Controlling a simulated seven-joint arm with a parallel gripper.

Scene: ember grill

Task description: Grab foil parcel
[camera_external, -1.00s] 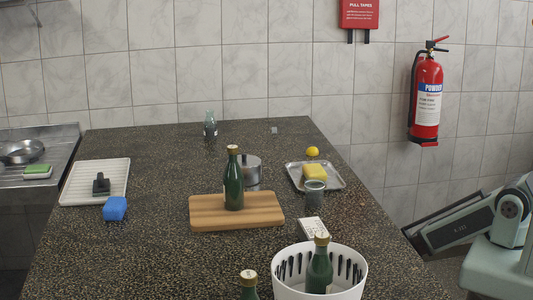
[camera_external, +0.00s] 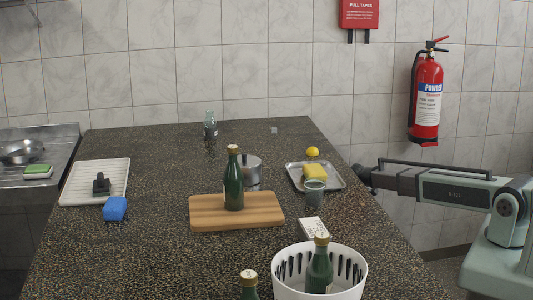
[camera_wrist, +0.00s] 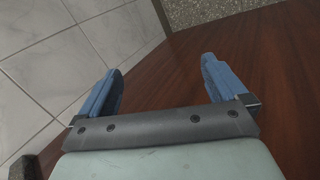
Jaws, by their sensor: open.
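I cannot clearly make out a foil parcel in either view. A small grey piece (camera_external: 274,130), too small to identify, lies at the back of the speckled counter (camera_external: 150,260). A shiny metal tray (camera_external: 337,182) at the counter's right side holds a yellow block (camera_external: 315,172). My gripper (camera_external: 366,178) is at the counter's right edge, right of the tray and apart from it. In the wrist view my gripper (camera_wrist: 162,68) has its two blue fingers spread, with nothing between them. A dark reddish-brown wood surface (camera_wrist: 260,70) and wall tiles show beyond them.
A wooden board (camera_external: 265,216) bears a green bottle (camera_external: 233,180). A metal pot (camera_external: 250,168), glass cup (camera_external: 315,194), lemon (camera_external: 312,151) and white basket (camera_external: 290,285) stand nearby. A blue block (camera_external: 115,208) and white rack (camera_external: 75,185) are left. The counter's front left is clear.

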